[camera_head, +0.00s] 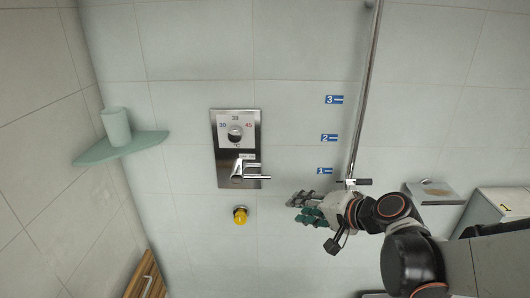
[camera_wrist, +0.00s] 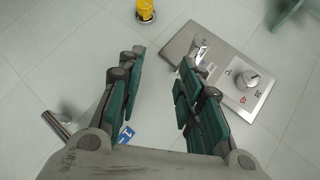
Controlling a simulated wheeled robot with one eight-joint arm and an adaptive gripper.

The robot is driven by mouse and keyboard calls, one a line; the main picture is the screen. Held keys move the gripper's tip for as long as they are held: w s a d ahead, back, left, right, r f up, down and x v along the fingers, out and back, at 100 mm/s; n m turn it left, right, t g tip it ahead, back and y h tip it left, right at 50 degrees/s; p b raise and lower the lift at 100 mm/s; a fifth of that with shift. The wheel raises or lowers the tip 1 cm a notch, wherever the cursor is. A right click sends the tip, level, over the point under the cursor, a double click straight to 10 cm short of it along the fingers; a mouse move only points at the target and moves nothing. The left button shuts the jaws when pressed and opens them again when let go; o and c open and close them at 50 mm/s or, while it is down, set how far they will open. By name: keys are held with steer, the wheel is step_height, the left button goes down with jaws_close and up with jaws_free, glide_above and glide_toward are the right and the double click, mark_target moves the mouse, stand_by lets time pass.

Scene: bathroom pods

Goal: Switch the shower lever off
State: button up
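The shower lever (camera_head: 249,177) is a chrome handle low on a steel wall plate (camera_head: 221,183); it points to the right in the head view. A round temperature dial (camera_head: 235,133) sits above it. My gripper (camera_head: 300,207) is to the right of the lever and a little lower, apart from it. In the wrist view my gripper (camera_wrist: 158,85) has its two green-padded fingers spread with nothing between them. The lever (camera_wrist: 199,46) shows there beyond the right finger, which overlaps part of the plate (camera_wrist: 236,62).
A yellow knob (camera_head: 240,215) sticks out below the plate. A vertical shower rail (camera_head: 364,90) with blue number labels (camera_head: 329,138) stands to the right. A green corner shelf (camera_head: 100,153) with a cup (camera_head: 116,126) is at left.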

steer(key=w+m+t+y, duration=0.2)
steer(key=w+m, duration=0.1)
steer(key=w, duration=0.1)
steer(key=m+y+b, duration=0.1)
steer(key=b, duration=0.2)
glide_toward(263, 178)
steer(key=shift+t, duration=0.3)
steer(key=x, duration=0.8)
steer(key=shift+a+f, duration=0.25)
jaws_close()
